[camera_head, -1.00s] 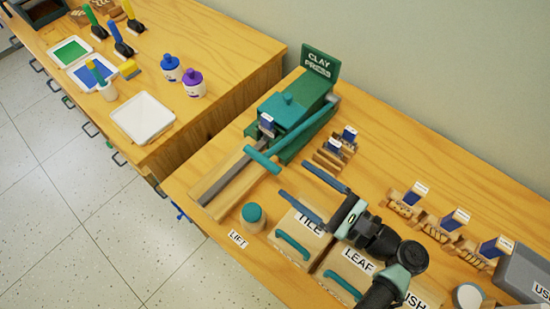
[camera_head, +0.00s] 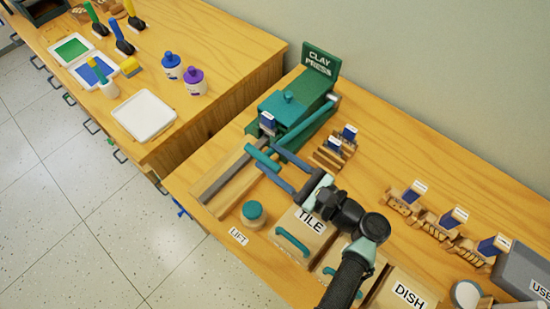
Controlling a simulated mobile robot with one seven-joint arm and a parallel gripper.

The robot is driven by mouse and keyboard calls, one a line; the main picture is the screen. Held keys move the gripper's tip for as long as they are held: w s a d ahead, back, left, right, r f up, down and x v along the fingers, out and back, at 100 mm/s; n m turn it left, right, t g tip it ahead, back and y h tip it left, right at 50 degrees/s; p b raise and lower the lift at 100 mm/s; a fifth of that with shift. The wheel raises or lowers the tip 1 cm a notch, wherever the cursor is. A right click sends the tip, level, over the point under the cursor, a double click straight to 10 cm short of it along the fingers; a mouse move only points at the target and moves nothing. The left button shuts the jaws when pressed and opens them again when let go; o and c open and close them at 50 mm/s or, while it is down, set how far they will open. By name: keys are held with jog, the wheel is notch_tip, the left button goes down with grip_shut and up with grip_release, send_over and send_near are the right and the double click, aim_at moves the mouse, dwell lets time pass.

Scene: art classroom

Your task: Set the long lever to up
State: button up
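The long lever (camera_head: 292,143) is a teal bar on the right side of the green clay press (camera_head: 287,107). It slopes down toward the front and ends in a teal crossbar handle (camera_head: 262,158), low over the wooden slide. My gripper (camera_head: 268,158) is open, with its two blue fingers pointing left toward the crossbar. In the picture the fingertips lie on either side of the crossbar's right part. I cannot tell whether they touch it.
A round teal button (camera_head: 253,211) by the LIFT label stands in front. Boxes labelled TILE (camera_head: 303,231) and DISH (camera_head: 402,290) lie under and beside my arm. Small wooden racks with blue tags (camera_head: 336,152) stand right of the press. A white tray (camera_head: 144,117) is on the left table.

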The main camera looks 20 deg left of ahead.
grip_shut()
jog(key=shift+d, duration=0.15)
dwell(0.9)
